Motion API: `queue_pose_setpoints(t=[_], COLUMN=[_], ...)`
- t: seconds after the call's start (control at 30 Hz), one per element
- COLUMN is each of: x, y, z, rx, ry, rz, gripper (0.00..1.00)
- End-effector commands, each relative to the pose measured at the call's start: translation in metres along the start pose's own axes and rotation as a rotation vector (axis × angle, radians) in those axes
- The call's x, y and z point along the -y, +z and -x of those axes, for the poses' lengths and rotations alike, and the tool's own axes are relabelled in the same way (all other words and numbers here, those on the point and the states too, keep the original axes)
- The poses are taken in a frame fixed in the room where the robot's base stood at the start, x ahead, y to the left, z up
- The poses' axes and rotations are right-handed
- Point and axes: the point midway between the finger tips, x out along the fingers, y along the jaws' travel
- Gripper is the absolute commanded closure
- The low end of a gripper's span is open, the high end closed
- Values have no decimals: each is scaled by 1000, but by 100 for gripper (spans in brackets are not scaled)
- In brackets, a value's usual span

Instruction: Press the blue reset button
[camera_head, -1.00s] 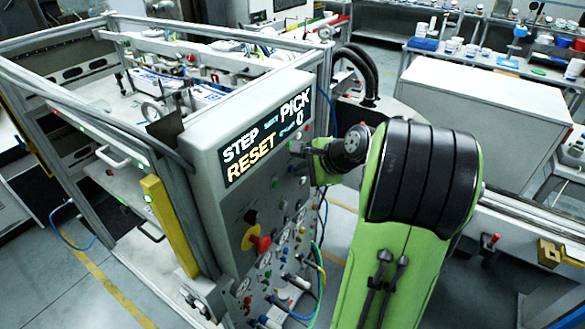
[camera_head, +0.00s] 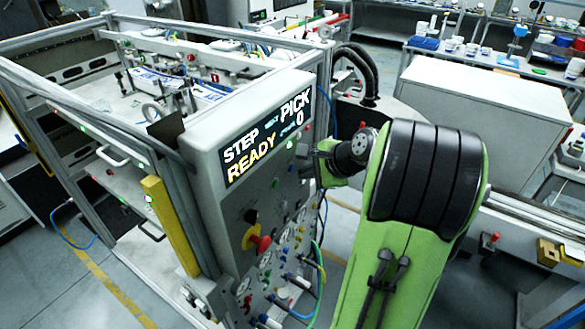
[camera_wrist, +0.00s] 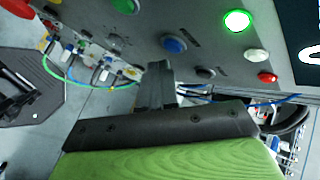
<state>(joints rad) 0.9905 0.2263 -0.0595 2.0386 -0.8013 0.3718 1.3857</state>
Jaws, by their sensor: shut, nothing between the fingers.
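The blue button (camera_wrist: 173,44) is on the grey control panel, near the top middle of the wrist view. My gripper (camera_wrist: 158,68) is shut and empty. Its tips show just below the blue button in that view, apart from it as far as I can tell. In the head view my gripper (camera_head: 319,156) is at the right side of the panel (camera_head: 207,165), partly hidden by my arm. The panel display (camera_head: 262,140) reads STEP PICK and READY.
A green lamp (camera_wrist: 238,20) is lit on the panel. White (camera_wrist: 256,55), red (camera_wrist: 268,77) and black (camera_wrist: 205,72) buttons sit near the blue one. A red-and-yellow emergency stop (camera_head: 257,240) and cables (camera_head: 318,270) are lower on the panel.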

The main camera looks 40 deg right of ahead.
Motion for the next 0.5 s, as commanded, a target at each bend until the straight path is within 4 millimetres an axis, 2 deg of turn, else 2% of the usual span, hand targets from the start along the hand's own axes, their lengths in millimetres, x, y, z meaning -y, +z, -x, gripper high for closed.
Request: queue_pose_setpoints(t=[0.5], x=[-22], y=[-22], z=[31], rx=[-2], ry=[0], rz=[-3], gripper=[100])
